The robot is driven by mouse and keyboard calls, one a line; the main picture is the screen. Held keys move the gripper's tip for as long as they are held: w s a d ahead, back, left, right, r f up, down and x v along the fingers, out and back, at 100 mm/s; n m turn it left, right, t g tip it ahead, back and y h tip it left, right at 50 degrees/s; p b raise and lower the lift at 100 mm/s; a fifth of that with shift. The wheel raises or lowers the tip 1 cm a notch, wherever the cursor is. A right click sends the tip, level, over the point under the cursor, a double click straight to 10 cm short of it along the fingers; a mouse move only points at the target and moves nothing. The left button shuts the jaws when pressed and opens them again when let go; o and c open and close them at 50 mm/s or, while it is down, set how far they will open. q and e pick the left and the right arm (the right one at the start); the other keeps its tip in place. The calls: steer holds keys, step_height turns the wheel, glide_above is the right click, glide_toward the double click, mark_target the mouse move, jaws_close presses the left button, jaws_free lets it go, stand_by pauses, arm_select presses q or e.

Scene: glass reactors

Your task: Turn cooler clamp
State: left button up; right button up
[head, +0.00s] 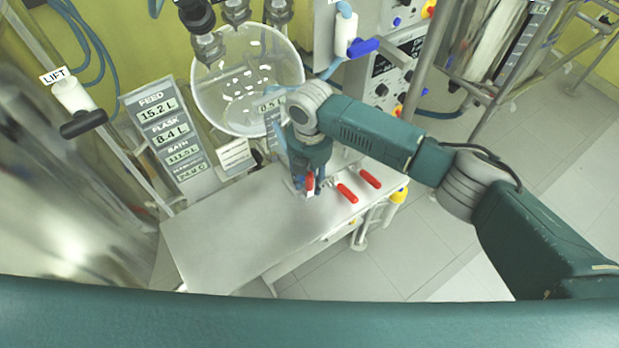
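No label shows which of these is the cooler clamp. The gripper's own body hides the fittings behind it. My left gripper is not in view.
The metal bench top (235,228) is bare to the left. A round glass vessel (235,125) with white pieces stands behind it, beside a display panel (165,132). A LIFT handle (82,123) is at the left. A control box (392,75) and a metal frame stand at the right.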

mark_target(311, 194)
jaws_close()
steer(key=shift+s+d+r+t+y+p, duration=0.15)
steer(key=shift+s+d+t+y+p, duration=0.3)
steer(key=shift+p, duration=0.8)
steer(key=shift+s+d+t+y+p, duration=0.15)
steer(key=shift+s+t+y+p, duration=0.25)
steer(key=shift+t+p, duration=0.2)
steer(key=shift+s+d+f+t+y, duration=0.3)
steer(key=shift+f+t+y, duration=0.15)
steer(key=shift+t, duration=0.3)
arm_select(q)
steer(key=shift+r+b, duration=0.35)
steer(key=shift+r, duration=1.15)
arm_select(e)
steer(key=shift+s+d+f+t+y, duration=0.15)
steer(key=shift+s+t+y, duration=0.1)
steer(key=shift+t+y, duration=0.2)
steer(key=shift+s+d+f+t+y, duration=0.15)
steer(key=shift+s+t+y, duration=0.15)
steer(key=shift+t, duration=0.25)
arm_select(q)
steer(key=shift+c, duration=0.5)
